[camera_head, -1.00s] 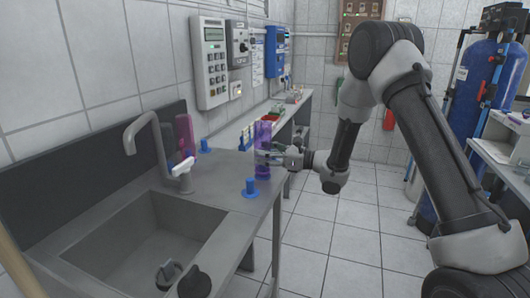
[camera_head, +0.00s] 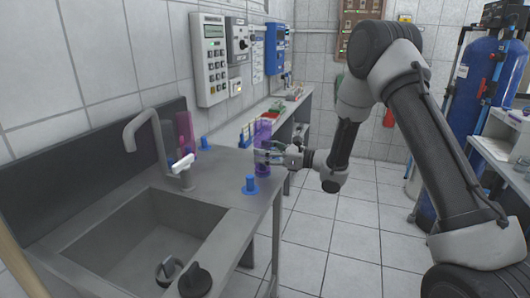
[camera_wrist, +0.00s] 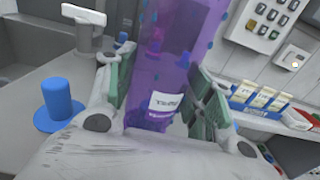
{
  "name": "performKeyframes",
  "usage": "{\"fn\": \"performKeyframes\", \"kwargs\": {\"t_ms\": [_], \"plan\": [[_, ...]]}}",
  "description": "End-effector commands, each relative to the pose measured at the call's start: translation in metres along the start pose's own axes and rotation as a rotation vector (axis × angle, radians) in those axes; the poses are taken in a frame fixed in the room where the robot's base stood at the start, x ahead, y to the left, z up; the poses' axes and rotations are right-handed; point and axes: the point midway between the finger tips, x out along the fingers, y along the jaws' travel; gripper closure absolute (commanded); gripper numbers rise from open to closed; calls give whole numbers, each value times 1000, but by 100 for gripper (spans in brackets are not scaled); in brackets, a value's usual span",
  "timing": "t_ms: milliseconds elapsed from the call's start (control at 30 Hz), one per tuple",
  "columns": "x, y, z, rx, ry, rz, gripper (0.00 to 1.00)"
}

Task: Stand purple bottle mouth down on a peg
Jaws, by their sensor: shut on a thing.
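The purple bottle (camera_head: 263,140) is see-through and stands roughly upright near the sink counter's right edge; in the wrist view (camera_wrist: 185,50) it rises between the finger pads and carries a white label. My gripper (camera_head: 270,155) is shut on it from the right side. Which end holds the mouth I cannot tell. A blue peg (camera_head: 250,184) with a round base stands on the counter, nearer than the bottle and apart from it; it also shows in the wrist view (camera_wrist: 59,103). Another blue peg (camera_head: 204,143) stands farther back, near the wall.
A pink bottle (camera_head: 184,128) stands behind the faucet (camera_head: 157,135). The sink basin (camera_head: 145,245) opens at the front left. A rack with coloured items (camera_head: 250,130) lies beyond the purple bottle. Open floor lies right of the counter.

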Motion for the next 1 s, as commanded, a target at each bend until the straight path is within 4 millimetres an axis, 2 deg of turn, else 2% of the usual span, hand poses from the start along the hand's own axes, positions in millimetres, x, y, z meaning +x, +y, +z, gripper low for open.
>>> {"fn": "performKeyframes", "kwargs": {"t_ms": [200, 233, 333, 600, 733, 1000], "plan": [[0, 0, 0, 0, 0, 0, 75], [0, 0, 0, 0, 0, 0, 42], [0, 0, 0, 0, 0, 0, 24], [0, 0, 0, 0, 0, 0, 21], [0, 0, 0, 0, 0, 0, 1], [0, 0, 0, 0, 0, 0, 0]]}}
